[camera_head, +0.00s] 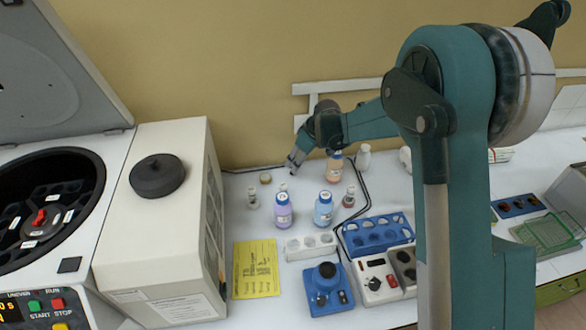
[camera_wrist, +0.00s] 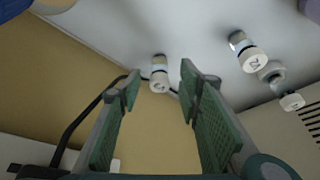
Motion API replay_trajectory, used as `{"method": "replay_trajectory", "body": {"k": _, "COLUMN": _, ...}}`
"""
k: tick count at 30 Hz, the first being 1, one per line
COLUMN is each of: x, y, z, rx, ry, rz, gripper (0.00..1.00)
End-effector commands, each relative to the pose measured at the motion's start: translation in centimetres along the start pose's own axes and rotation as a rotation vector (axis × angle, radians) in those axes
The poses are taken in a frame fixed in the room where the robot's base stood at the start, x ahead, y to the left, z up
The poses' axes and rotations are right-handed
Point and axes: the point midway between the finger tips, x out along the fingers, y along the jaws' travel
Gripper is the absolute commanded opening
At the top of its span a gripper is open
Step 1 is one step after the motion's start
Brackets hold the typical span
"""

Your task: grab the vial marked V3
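My gripper (camera_wrist: 158,82) is open, its two green fingers wide apart. In the wrist view a small vial (camera_wrist: 159,72) with a white cap shows in the gap between the fingertips, not gripped; the mark on its cap is too small to read surely. A second white-capped vial (camera_wrist: 243,48) stands to the right, outside the fingers, with a dark mark that I cannot read for certain. A third small capped vessel (camera_wrist: 275,78) is beside it.
A purple bottle (camera_head: 282,210), a blue bottle (camera_head: 324,209) and an orange bottle (camera_head: 334,166) stand close by. The centrifuge (camera_head: 45,200) and a white box (camera_head: 165,240) fill the left. The wall is close behind.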

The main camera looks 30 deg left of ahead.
Motion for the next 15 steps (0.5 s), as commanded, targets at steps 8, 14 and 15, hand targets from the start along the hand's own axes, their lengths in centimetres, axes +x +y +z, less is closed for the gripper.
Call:
{"method": "replay_trajectory", "body": {"k": 8, "x": 0.0, "y": 0.0, "z": 0.0, "rx": 0.000, "ry": 0.000, "rz": 0.000, "gripper": 0.35}}
{"method": "replay_trajectory", "body": {"k": 14, "x": 0.9, "y": 0.0, "z": -0.1, "rx": 0.000, "ry": 0.000, "rz": 0.000, "gripper": 0.35}}
{"method": "replay_trajectory", "body": {"k": 15, "x": 1.2, "y": 0.0, "z": -0.1, "rx": -0.001, "ry": 0.000, "rz": 0.000, "gripper": 0.35}}
